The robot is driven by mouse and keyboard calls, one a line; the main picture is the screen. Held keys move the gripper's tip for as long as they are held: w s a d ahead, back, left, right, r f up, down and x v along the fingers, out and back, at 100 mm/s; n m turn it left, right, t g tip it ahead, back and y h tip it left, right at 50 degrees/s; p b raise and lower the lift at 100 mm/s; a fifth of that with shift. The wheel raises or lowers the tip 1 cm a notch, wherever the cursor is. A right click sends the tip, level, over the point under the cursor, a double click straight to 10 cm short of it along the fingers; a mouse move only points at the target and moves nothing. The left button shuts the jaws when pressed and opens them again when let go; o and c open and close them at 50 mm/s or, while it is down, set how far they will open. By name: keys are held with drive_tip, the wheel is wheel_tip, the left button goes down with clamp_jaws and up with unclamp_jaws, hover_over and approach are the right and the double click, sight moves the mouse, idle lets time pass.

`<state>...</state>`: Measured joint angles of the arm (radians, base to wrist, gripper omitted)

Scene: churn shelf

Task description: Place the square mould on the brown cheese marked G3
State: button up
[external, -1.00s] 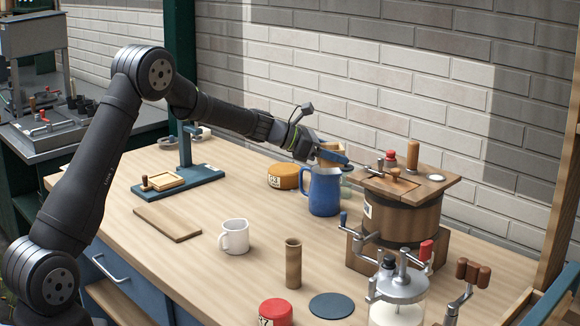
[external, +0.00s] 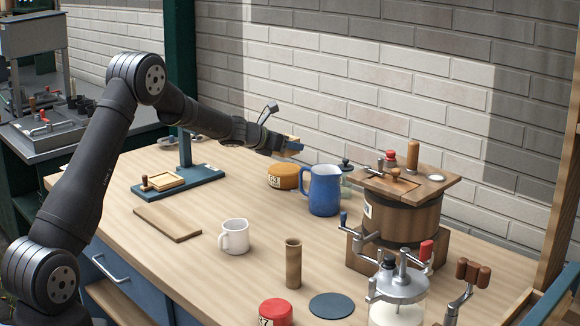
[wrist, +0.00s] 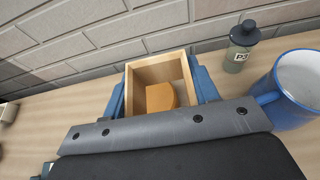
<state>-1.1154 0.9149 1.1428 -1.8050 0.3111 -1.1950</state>
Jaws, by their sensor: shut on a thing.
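My gripper (external: 287,148) is shut on the square mould (external: 292,139), a wooden open frame. In the wrist view the mould (wrist: 187,68) sits between my two blue fingers. The brown cheese marked G3 (external: 283,177) lies on the table below the gripper, left of the blue jug. In the wrist view the brown cheese (wrist: 161,97) shows through the mould's opening, toward its near side. In the external view, a gap shows between the mould and the cheese. Much of the mould is hidden by my gripper in the external view.
The blue jug (external: 324,192) stands just right of the cheese, with a dark-lidded bottle (wrist: 241,47) behind it. The brick wall (external: 330,75) runs along the back. A blue press stand (external: 187,185) is to the left. Table between stand and cheese is clear.

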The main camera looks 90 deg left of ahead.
sight(279, 170)
drive_tip(key=s+a+f, duration=0.1)
drive_tip(key=a, duration=0.1)
drive_tip(key=s+a+f, duration=0.1)
drive_tip(key=shift+a+f, duration=0.35)
drive_tip(key=shift+f, duration=1.95)
drive_tip(key=shift+f, duration=0.15)
drive_tip(key=o, duration=1)
drive_tip(key=shift+r, duration=0.2)
drive_tip(key=v, duration=1.2)
